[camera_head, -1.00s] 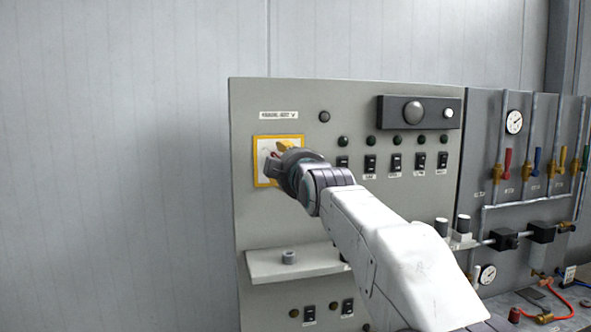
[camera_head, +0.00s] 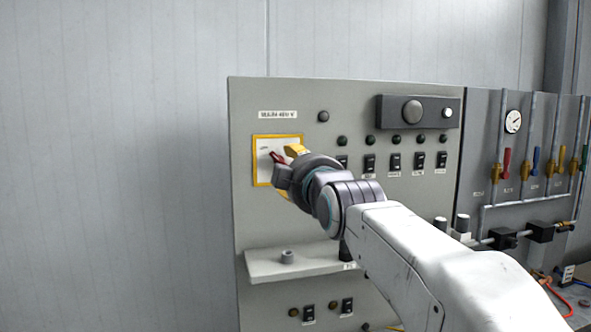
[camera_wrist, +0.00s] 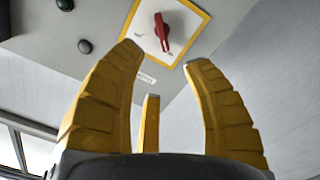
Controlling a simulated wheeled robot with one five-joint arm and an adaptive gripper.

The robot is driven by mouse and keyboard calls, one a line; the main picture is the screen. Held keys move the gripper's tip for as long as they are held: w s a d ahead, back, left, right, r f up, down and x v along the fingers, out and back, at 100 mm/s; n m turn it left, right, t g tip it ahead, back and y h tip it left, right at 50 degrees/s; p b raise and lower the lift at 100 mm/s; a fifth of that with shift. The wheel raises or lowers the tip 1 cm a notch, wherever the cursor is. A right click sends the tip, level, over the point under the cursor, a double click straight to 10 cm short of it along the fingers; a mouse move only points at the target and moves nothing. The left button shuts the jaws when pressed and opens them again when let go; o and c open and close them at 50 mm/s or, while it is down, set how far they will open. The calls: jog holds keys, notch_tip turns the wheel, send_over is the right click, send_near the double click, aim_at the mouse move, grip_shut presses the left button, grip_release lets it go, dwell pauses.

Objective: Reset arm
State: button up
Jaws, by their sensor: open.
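My gripper (camera_wrist: 165,65) is open and empty, its yellow fingers spread apart in the wrist view. In the head view my gripper (camera_head: 286,168) is in front of the yellow-framed white plate (camera_head: 264,146) on the grey control panel. A red rotary handle (camera_wrist: 161,31) sits on that plate, between and beyond the fingertips in the wrist view, with a gap to them. The red handle (camera_head: 277,157) shows partly in the head view. My gripper and wrist hide the right part of the plate.
The grey panel (camera_head: 245,210) carries black switches (camera_head: 395,161) and green lamps right of my gripper. A small shelf (camera_head: 270,266) juts out below. Pipes with coloured valves and a gauge (camera_head: 513,121) stand at the right. The space left of the panel is clear.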

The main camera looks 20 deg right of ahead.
jog(key=s+f+m+g, duration=0.4)
jog(key=f+g, duration=0.1)
jog(key=f, duration=0.7)
jog(key=s+f+m+g, duration=0.4)
jog(key=f, duration=0.9)
jog(key=s+f+g, duration=0.1)
jog(key=s+f, duration=0.3)
jog(key=s, duration=0.4)
jog(key=s+f+g, duration=0.2)
jog(key=s+f, duration=0.2)
jog(key=s, duration=0.4)
jog(key=s+f+m+g, duration=0.1)
jog(key=s+f+g, duration=0.1)
jog(key=s+f, duration=0.3)
jog(key=shift+s, duration=1.75)
jog(key=shift+d, duration=0.2)
